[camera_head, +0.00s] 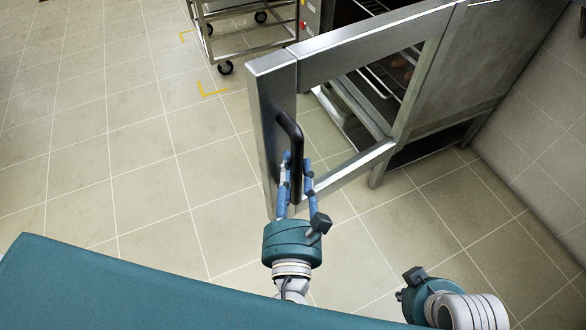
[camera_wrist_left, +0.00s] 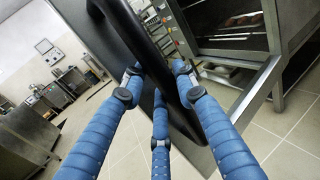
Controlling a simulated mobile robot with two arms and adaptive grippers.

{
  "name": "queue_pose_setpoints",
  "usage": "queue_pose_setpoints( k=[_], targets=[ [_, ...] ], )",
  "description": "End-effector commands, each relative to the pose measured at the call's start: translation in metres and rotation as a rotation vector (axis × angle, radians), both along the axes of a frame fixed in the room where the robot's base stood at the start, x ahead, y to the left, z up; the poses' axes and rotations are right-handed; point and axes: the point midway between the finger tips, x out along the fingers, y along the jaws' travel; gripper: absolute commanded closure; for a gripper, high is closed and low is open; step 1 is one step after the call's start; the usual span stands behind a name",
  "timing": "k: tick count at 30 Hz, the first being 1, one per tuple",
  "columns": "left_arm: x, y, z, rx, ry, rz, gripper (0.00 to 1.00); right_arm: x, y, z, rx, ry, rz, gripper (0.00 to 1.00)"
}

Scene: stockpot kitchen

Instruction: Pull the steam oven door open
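The steam oven door (camera_head: 272,130) stands swung open, away from the oven body, with a glass pane in a steel frame. Its black bar handle (camera_head: 290,128) is on the outer edge of the door. My left gripper (camera_head: 296,172) has its blue fingers on both sides of the handle and appears closed on it. The left wrist view shows the handle (camera_wrist_left: 165,50) passing between the fingertips (camera_wrist_left: 158,78). My right gripper (camera_head: 418,295) is at the lower right, apart from the door; its fingers are hidden.
The oven interior shows wire racks (camera_head: 378,80) with food. A wheeled rack trolley (camera_head: 240,42) stands behind the door. Yellow floor marks (camera_head: 208,90) lie near it. The tiled floor left of the door is clear. A wall (camera_head: 540,130) is at the right.

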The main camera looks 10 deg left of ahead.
Motion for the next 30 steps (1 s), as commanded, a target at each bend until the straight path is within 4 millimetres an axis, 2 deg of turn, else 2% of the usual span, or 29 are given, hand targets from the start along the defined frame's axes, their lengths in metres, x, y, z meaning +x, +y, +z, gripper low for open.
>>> queue_pose_setpoints(
  k=[1, 2, 12, 24, 30],
  targets=[
    [0.000, -0.001, 0.000, 0.000, 0.000, -0.003, 0.59, 0.000, 0.000, 0.000, 0.000, 0.000, 0.000, 1.00],
    [0.000, -0.001, 0.000, -0.001, 0.000, -0.003, 0.55, 0.000, 0.000, 0.000, 0.000, -0.001, 0.000, 1.00],
    [-0.004, -0.001, -0.001, 0.000, 0.002, -0.003, 0.55, 0.002, 0.000, 0.001, 0.001, -0.006, -0.001, 1.00],
    [-0.062, -0.013, -0.001, -0.001, 0.003, -0.005, 0.55, 0.001, 0.000, 0.000, 0.001, -0.003, -0.001, 1.00],
    [-0.074, -0.015, 0.000, -0.001, 0.000, -0.003, 0.55, 0.001, 0.000, 0.000, 0.000, -0.003, 0.000, 1.00]
  ],
)
